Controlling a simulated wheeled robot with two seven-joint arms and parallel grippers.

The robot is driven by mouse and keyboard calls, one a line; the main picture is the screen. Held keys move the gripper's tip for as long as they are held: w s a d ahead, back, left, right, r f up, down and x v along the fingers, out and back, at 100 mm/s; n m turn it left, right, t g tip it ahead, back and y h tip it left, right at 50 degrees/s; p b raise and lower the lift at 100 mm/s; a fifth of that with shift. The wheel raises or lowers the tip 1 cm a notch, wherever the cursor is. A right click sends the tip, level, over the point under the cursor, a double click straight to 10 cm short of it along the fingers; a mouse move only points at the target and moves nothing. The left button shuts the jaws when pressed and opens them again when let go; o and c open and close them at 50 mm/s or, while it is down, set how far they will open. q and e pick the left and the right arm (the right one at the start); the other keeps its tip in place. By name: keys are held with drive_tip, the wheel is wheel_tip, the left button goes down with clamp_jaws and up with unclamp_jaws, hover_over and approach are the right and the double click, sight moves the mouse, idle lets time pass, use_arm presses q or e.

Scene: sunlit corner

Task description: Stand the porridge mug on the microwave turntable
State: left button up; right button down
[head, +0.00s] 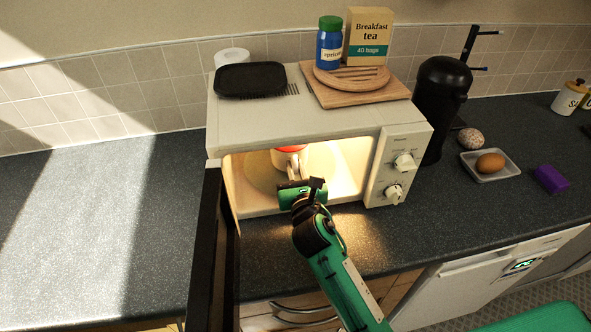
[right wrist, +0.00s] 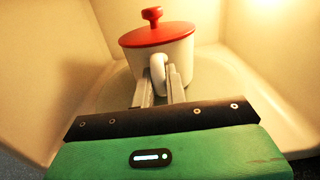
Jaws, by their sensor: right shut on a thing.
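The porridge mug (head: 289,161), white with a red knobbed lid, is inside the lit microwave (head: 232,131). It shows upright in the right wrist view (right wrist: 182,55), handle towards me. My right gripper (right wrist: 160,88) is shut on the mug's handle. In the head view the gripper (head: 294,180) reaches through the open front. The pale round turntable (head: 260,174) lies on the microwave floor beneath the mug and also shows in the right wrist view (right wrist: 113,98). The fingers partly hide the mug's base, so I cannot tell whether it touches the turntable. My left gripper is not in view.
The dark microwave door (head: 208,250) stands open on the left. A black tray (head: 250,79), wooden boards, a blue jar (head: 329,48) and a tea box (head: 368,35) are on top. A black machine (head: 440,95) stands right. The left counter is clear.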

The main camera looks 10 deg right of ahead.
drive_tip(key=shift+f, duration=0.3)
drive_tip(key=c, duration=1.4)
unclamp_jaws()
drive_tip(key=shift+c, duration=0.2)
drive_tip(key=s+b, duration=0.2)
drive_tip(key=s, duration=0.8)
drive_tip(key=shift+s, duration=1.05)
